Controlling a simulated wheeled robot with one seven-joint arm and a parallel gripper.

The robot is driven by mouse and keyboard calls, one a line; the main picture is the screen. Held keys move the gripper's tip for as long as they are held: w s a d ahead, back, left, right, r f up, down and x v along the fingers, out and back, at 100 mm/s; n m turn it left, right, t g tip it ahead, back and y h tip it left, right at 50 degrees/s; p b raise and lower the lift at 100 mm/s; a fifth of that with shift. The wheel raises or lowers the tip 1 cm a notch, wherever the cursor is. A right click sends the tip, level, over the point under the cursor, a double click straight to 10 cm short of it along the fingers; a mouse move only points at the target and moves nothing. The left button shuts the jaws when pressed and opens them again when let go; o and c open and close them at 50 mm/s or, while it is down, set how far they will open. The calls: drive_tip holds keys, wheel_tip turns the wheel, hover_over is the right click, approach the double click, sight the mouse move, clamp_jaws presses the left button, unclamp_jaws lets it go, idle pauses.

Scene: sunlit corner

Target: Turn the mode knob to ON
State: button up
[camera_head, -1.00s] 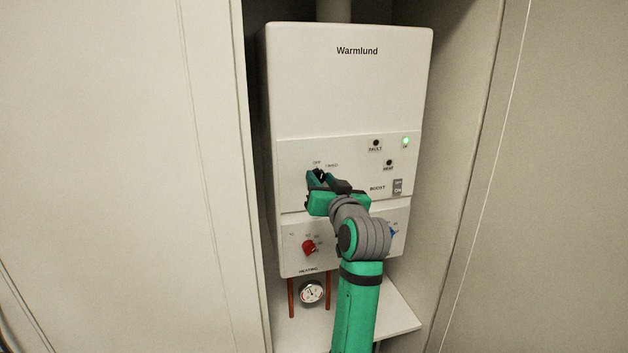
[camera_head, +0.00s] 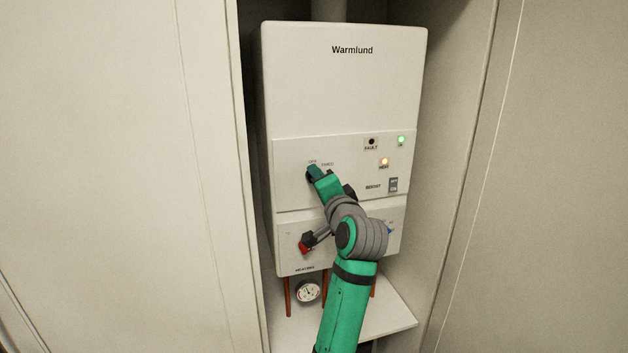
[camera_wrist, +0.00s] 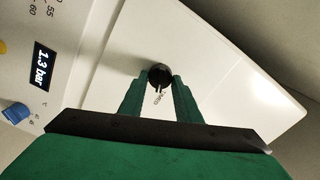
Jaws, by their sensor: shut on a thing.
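The mode knob is a small black round knob (camera_wrist: 159,74) on the white Warmlund boiler (camera_head: 343,95). In the wrist view it sits between the tips of my two green fingers, and my gripper (camera_wrist: 160,80) is shut on it. A TIMED label shows beside the knob, close to the fingers. In the head view my gripper (camera_head: 314,173) is at the upper left of the control panel and hides the knob. The labels above it show there, with TIMED to the right. The ON mark is hidden, and I cannot tell exactly where the pointer stands.
The HEAT lamp (camera_head: 384,162) glows amber and the OK lamp (camera_head: 401,139) green. The FAULT lamp (camera_head: 371,141) is dark. A BOOST switch (camera_head: 393,185), red knob (camera_head: 305,248), blue knob (camera_head: 389,230) and gauge (camera_head: 307,292) are nearby. Cabinet walls flank the boiler.

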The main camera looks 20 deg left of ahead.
drive_tip(key=m, duration=1)
drive_tip(key=shift+f+m, duration=0.25)
drive_tip(key=shift+m, duration=0.05)
idle(0.4)
drive_tip(key=o, duration=1)
drive_tip(key=shift+d, duration=0.1)
drive_tip(key=v, duration=1)
drive_tip(key=shift+s+d, duration=0.2)
drive_tip(key=shift+s, duration=0.1)
